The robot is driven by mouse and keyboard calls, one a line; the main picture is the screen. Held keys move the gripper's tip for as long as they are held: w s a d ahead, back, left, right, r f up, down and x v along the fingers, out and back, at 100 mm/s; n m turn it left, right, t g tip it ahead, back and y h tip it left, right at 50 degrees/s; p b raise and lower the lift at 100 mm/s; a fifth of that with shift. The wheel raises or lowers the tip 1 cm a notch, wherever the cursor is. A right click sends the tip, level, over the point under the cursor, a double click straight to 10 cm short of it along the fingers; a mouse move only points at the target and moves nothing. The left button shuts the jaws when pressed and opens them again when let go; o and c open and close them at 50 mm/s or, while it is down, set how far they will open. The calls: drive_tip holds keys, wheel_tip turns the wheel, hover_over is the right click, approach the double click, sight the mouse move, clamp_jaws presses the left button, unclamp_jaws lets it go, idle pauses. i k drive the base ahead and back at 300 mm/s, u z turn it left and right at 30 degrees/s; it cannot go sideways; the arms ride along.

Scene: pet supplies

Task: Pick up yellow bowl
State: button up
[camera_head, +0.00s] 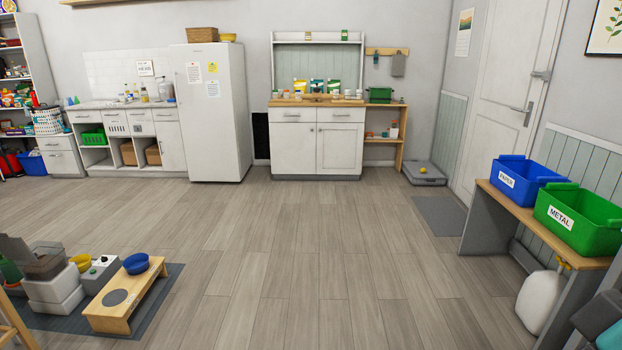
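A yellow bowl-like object (228,37) sits on top of the white refrigerator (212,115) at the back, right of a wicker basket. A second yellow object (82,262), which looks like a bowl, is at the lower left among pet-feeding items, partly hidden by the grey things around it. A blue bowl (136,263) sits in the wooden feeder stand (120,308) to its right. My gripper is not in view.
The feeding items stand on a dark mat (160,318). Open wooden floor (290,250) fills the middle. Cabinets (318,145) line the back wall.

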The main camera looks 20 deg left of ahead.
sight(84, 262)
drive_tip(key=u, duration=0.2)
drive_tip(key=i, duration=2.05)
drive_tip(key=u, duration=0.4)
drive_tip(key=i, duration=2.05)
drive_tip(key=u, duration=0.3)
drive_tip(key=i, duration=2.1)
drive_tip(key=u, duration=0.4)
drive_tip(key=i, duration=2.15)
drive_tip(key=u, duration=0.8)
drive_tip(key=i, duration=1.25)
drive_tip(key=u, duration=1.5)
drive_tip(key=i, duration=1)
drive_tip(key=u, duration=1.65)
drive_tip(key=i, duration=1.1)
drive_tip(key=u, duration=0.45)
drive_tip(key=i, duration=0.85)
drive_tip(key=u, duration=0.15)
